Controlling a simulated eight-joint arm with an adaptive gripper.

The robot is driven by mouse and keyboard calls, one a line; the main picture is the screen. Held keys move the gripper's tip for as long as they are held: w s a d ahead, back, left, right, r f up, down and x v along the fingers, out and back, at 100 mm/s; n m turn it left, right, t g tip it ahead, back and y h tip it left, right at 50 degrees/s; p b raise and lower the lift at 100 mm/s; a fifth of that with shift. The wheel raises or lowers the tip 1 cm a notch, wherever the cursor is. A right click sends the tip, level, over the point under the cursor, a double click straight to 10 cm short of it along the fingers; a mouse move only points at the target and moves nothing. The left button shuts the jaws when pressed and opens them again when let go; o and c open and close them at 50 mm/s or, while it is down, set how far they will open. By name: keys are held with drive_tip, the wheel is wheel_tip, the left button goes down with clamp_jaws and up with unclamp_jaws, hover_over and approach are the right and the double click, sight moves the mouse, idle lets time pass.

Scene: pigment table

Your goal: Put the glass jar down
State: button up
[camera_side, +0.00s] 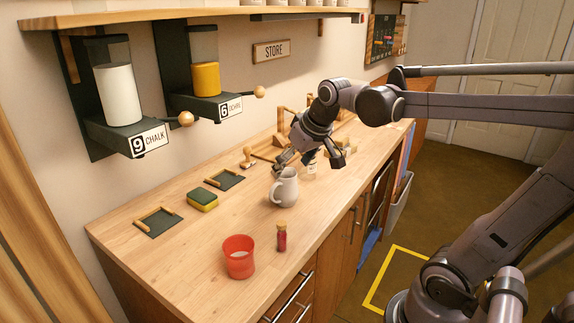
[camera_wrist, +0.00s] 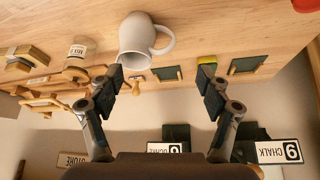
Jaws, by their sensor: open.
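A small pale jar with a label (camera_side: 312,170) stands upright on the wooden bench, just behind and right of the grey mug; I take it as the glass jar. It also shows in the wrist view (camera_wrist: 77,52), left of the fingers and not between them. My gripper (camera_side: 308,158) is open, its fingers spread above the bench near the jar and mug. In the wrist view the gap between the fingertips (camera_wrist: 160,84) is empty. In the side view the gripper partly hides the jar's top.
The grey mug (camera_side: 285,188) stands close to my gripper. A red cup (camera_side: 239,262) and a corked red vial (camera_side: 282,238) stand nearer the front. A yellow-green sponge (camera_side: 203,201) and dark framed pads (camera_side: 158,223) lie along the wall. Dispensers (camera_side: 117,92) hang above.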

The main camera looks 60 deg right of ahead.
drive_tip(key=s+a+f+n, duration=0.1)
drive_tip(key=s+a+f, duration=0.2)
drive_tip(key=s+a, duration=0.1)
drive_tip(key=s+a+f+n+t+y, duration=0.1)
drive_tip(key=s+a+f+n, duration=0.1)
drive_tip(key=a, duration=0.5)
drive_tip(key=shift+s+f+y, duration=0.3)
drive_tip(key=shift+s+f, duration=0.5)
drive_tip(key=shift+s, duration=0.1)
drive_tip(key=shift+d, duration=0.1)
